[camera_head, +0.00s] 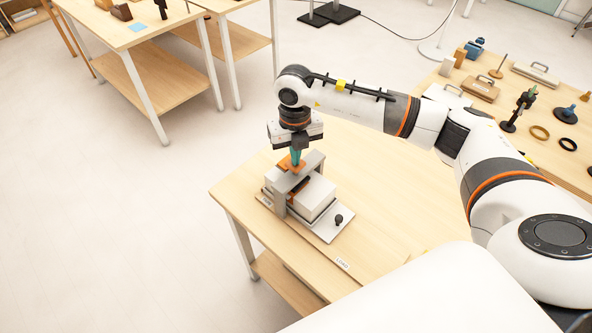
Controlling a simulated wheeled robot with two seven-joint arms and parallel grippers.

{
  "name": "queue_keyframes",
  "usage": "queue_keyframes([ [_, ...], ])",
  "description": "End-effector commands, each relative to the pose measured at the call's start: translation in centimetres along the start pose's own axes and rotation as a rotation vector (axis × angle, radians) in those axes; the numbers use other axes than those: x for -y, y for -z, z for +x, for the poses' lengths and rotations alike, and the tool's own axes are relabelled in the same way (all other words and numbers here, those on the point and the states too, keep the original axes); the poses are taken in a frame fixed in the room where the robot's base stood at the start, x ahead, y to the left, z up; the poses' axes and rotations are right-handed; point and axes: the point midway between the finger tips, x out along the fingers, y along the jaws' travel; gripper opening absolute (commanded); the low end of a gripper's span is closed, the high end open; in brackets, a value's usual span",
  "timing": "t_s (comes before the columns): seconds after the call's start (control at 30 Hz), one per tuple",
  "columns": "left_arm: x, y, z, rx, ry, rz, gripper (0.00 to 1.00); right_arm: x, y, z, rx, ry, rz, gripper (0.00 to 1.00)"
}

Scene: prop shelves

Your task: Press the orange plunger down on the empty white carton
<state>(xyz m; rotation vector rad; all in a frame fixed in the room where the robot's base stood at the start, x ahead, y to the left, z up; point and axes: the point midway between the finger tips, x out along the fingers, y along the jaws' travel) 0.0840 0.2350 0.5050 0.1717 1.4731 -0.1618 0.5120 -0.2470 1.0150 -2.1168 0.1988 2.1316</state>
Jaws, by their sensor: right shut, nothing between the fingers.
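The orange plunger (289,166) sits at the top of a grey press frame (281,197) on the wooden table. A white carton (316,195) lies under and beside the frame, on a light base plate (328,229) with a small black knob (339,220). My right gripper (295,163) points straight down with its fingers shut and empty, right over the orange plunger. Its tips appear to touch the plunger's top, but the exact contact is hard to tell. Part of the carton is hidden behind the frame. My left gripper is not in view.
A board labelled LOAD (342,263) lies along the table's front. The table (385,190) is bare to the right of the press. A second table (545,115) at the right holds boxes, rings and stands. More tables (110,32) stand at the back left.

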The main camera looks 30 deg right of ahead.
Motion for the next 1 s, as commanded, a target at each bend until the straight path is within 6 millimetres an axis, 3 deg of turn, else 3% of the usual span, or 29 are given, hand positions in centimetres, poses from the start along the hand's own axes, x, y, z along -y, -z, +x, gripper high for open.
queue_keyframes([
  [0.47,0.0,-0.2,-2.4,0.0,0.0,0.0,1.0,-0.1,0.1,-4.3,-0.006,0.001,0.002,0.0],
  [1.0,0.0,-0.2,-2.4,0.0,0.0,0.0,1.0,-0.1,0.2,-4.4,-0.006,0.001,0.002,0.0],
])
